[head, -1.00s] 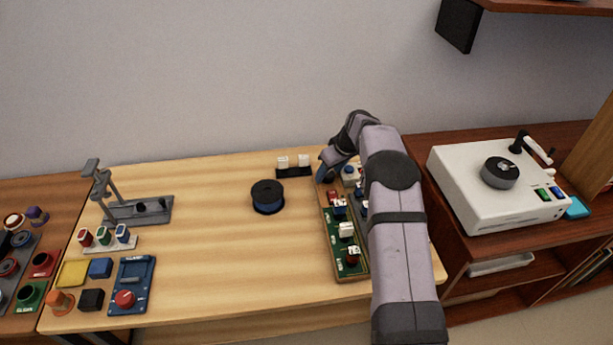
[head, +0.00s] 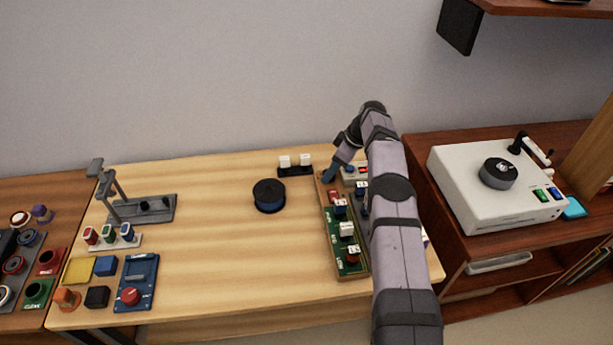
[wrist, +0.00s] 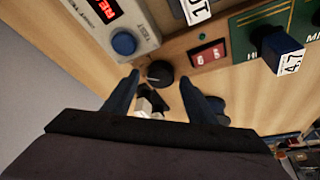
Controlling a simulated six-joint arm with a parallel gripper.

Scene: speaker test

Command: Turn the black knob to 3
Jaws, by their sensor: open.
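In the wrist view a small round black knob (wrist: 160,73) sits on a wooden board (wrist: 176,47), next to a red rocker switch (wrist: 207,54). My gripper (wrist: 160,81) is open, with one fingertip on each side of the knob. I cannot tell whether the fingers touch it. No number scale around the knob is readable. In the head view my gripper (head: 328,178) points down at the far end of the board (head: 328,222) and hides the knob there.
A box with a red display and blue button (wrist: 123,43) is close beside the knob. Green panels with switches (head: 346,230) line the board. A black-blue cylinder (head: 268,195) stands on the table. A white device (head: 465,200) with a larger black dial (head: 498,173) is at right.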

